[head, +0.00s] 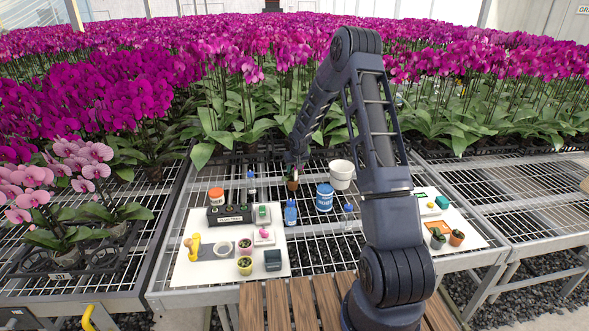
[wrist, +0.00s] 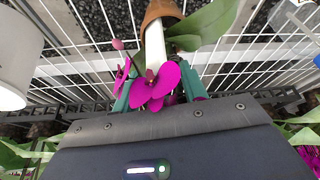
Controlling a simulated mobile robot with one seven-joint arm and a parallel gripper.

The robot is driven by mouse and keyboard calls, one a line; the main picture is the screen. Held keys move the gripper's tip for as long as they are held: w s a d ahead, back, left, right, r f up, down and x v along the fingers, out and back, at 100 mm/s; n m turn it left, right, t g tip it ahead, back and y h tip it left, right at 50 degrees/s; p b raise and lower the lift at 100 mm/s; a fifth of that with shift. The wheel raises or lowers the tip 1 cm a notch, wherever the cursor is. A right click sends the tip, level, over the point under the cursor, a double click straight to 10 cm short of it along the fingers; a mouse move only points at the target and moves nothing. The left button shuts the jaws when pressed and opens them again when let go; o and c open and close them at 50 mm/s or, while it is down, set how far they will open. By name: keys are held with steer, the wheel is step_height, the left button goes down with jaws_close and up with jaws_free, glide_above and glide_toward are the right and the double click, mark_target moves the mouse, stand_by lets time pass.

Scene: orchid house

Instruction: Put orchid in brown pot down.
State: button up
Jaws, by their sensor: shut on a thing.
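The orchid in the brown pot (head: 292,184) is at the far part of the wire bench, below my gripper (head: 295,160) in the head view. In the wrist view, its brown pot (wrist: 164,11) is at the top, with a pale upright piece, a green leaf and magenta blooms (wrist: 157,88) nearer the jaws. My gripper (wrist: 153,100) is shut on the orchid, its greenish fingers either side of the blooms, which partly hide the grip. The pot is over the wire mesh; I cannot tell whether its base touches it.
A white pot (head: 341,169) and a blue tub (head: 324,198) stand right of the orchid. A blue bottle (head: 290,213) stands in front. A white board (head: 190,270) with several small items lies at left, another (head: 475,238) at right. Dense orchids (head: 240,100) fill the back.

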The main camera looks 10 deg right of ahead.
steer(key=shift+f, duration=0.1)
steer(key=o, duration=1.4)
steer(key=s+d+r+m+h, duration=0.1)
steer(key=s+d+r, duration=0.3)
steer(key=s+r, duration=1.05)
steer(key=s+d+r+h, duration=0.1)
steer(key=s+d+r, duration=0.3)
steer(key=s+r, duration=1)
steer(key=shift+m+y, duration=0.6)
steer(key=s+d+r, duration=0.1)
steer(key=s+r, duration=0.1)
steer(key=s, duration=0.6)
steer(key=s+d+r, duration=0.1)
steer(key=s+r, duration=0.2)
steer(key=s, duration=0.5)
steer(key=s+d+r, duration=0.1)
steer(key=s+r, duration=0.1)
steer(key=s, duration=0.5)
steer(key=shift+s+d+r, duration=0.2)
steer(key=shift+s+r, duration=0.1)
steer(key=shift+s, duration=0.1)
